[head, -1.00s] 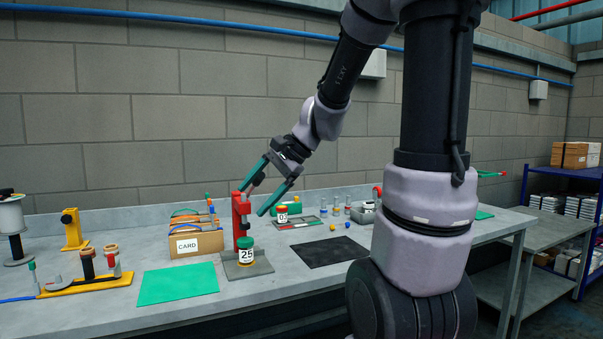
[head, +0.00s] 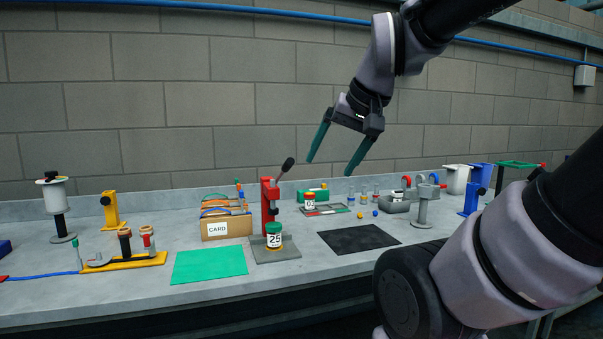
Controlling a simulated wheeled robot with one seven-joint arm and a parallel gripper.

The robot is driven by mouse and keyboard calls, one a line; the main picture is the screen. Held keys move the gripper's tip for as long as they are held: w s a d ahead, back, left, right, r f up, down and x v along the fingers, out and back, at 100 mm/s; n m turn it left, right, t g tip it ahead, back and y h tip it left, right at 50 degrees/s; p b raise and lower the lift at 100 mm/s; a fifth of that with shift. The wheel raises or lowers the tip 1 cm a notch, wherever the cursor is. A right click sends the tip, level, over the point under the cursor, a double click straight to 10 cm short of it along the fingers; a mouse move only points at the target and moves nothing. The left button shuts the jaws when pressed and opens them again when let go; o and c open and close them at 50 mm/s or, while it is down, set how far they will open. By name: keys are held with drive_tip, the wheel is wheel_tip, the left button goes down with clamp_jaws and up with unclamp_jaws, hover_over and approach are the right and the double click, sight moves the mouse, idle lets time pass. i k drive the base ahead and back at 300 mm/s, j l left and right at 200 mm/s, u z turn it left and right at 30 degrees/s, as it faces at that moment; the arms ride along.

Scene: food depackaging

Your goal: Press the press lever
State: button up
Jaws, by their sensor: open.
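A red press (head: 269,205) stands upright on a grey base plate (head: 277,254) near the middle of the bench. Its press lever (head: 286,166) has a dark knob and slants up to the right from the top of the press. A jar labelled 25 (head: 274,237), with a green lid, stands on the base plate in front of the red column. My gripper (head: 332,166) is open and empty, with two green fingers pointing down. In the picture it is up and to the right of the lever knob, apart from it.
A green mat (head: 210,265) and a black mat (head: 348,239) lie bare either side of the press. A card box (head: 226,227) stands close on its left. A yellow fixture (head: 124,260) is farther left.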

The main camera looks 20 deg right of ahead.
sight(289, 161)
drive_tip(key=i+j+z, duration=0.1)
drive_tip(key=j+z, duration=0.25)
drive_tip(key=j, duration=0.25)
drive_tip(key=j+z, duration=0.3)
drive_tip(key=j, duration=0.35)
drive_tip(key=j+z, duration=0.35)
drive_tip(key=j, duration=0.25)
